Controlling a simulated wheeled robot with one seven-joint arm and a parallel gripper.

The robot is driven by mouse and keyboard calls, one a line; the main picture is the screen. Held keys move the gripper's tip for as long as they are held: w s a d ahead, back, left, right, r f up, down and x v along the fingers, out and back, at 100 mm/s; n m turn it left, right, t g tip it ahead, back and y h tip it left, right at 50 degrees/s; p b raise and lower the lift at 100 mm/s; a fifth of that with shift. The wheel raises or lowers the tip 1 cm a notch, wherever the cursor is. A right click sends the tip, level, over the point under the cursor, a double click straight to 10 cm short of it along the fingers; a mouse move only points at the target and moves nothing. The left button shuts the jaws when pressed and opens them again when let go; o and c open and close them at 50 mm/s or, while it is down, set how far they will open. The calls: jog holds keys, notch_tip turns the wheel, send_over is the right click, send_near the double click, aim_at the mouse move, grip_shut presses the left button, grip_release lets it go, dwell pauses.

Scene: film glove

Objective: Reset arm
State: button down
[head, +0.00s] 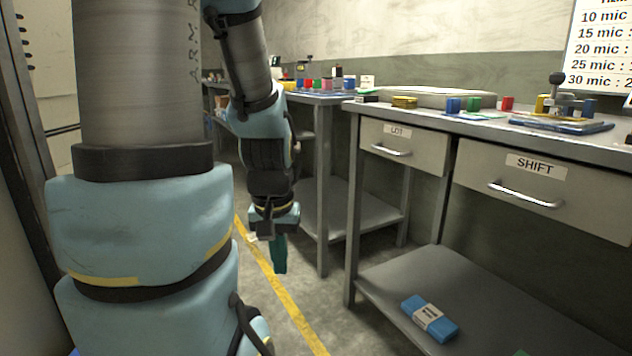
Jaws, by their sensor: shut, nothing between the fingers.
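My arm comes down through the left of the head view and bends back towards the middle. My gripper (279,254) hangs at its end, fingers pointing down, over the floor beside the yellow floor line. The fingers look teal and sit together, shut with nothing held. It is left of the near bench and touches no object that I can see. My large upper arm links hide much of the left side.
A grey bench (352,200) on the right has drawers marked LOT (402,147) and SHIFT (550,182), both shut. A blue packet (430,318) lies on its lower shelf. Small coloured blocks stand on top. A second bench (322,190) stands behind. Floor along the yellow line (290,305) is clear.

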notch_tip(320, 180, up, 27)
jog(key=p, duration=2.4)
jog(key=shift+p, duration=0.3)
